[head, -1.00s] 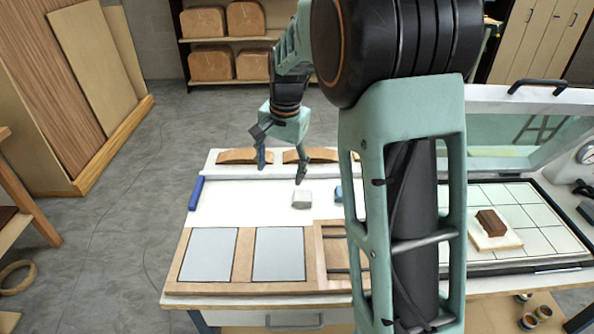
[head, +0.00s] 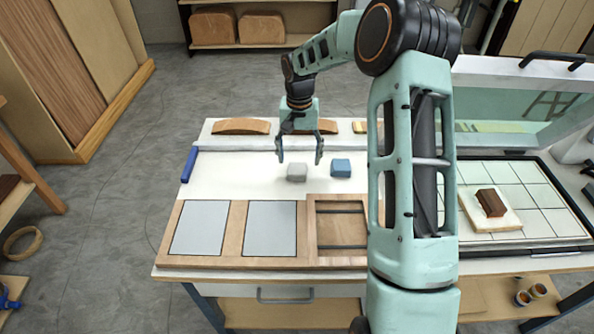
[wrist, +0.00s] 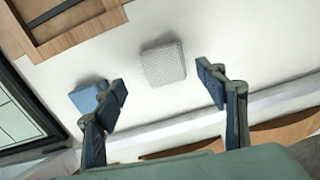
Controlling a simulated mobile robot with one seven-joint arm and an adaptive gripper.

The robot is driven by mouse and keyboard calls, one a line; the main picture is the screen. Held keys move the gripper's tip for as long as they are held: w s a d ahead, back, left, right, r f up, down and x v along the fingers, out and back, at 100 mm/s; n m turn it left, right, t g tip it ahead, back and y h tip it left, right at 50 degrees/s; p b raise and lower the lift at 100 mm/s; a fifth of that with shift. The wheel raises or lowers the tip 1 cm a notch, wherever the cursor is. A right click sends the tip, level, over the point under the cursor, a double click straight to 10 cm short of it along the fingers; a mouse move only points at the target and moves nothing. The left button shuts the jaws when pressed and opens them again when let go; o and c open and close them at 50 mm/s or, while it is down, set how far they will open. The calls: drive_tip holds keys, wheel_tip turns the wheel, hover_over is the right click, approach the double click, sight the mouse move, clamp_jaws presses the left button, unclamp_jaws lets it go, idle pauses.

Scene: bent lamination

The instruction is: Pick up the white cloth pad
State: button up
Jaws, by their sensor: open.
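The white cloth pad (head: 297,172) is a small pale grey-white block shape on the white part of the bench top. In the wrist view the pad (wrist: 163,64) shows a fine woven texture and lies ahead of the fingers, between their lines. My gripper (head: 299,160) is open and empty, with its fingers pointing down above and just behind the pad. In the wrist view my gripper (wrist: 168,98) shows both fingers spread, apart from the pad. A blue block (head: 340,168) sits just right of the pad; it also shows in the wrist view (wrist: 88,96).
A wooden frame (head: 233,262) with grey panels and an open slotted section lies in front. Curved wooden pieces (head: 241,126) lie along the back. A blue roller (head: 189,164) is at the left edge. A gridded press bed (head: 530,195) with a brown block is at right.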

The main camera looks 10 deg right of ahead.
sight(297, 168)
drive_tip(key=shift+w+a+f+p, duration=0.1)
drive_tip(key=shift+a+f+p, duration=0.1)
drive_tip(key=shift+f, duration=1)
drive_tip(key=shift+w+a+f+p, duration=0.1)
drive_tip(key=shift+f+p, duration=0.1)
drive_tip(key=shift+f, duration=0.95)
drive_tip(key=c, duration=1)
drive_tip(key=shift+r, duration=0.1)
drive_tip(key=shift+r, duration=0.5)
drive_tip(key=s+d+r, duration=0.3)
drive_tip(key=r, duration=0.1)
drive_tip(key=s+d+r+b, duration=0.1)
drive_tip(key=s+d+r, duration=0.2)
drive_tip(key=r, duration=0.1)
drive_tip(key=s+d+r+b, duration=0.1)
drive_tip(key=s+d+r, duration=0.2)
drive_tip(key=s+d, duration=0.1)
drive_tip(key=shift+r, duration=0.4)
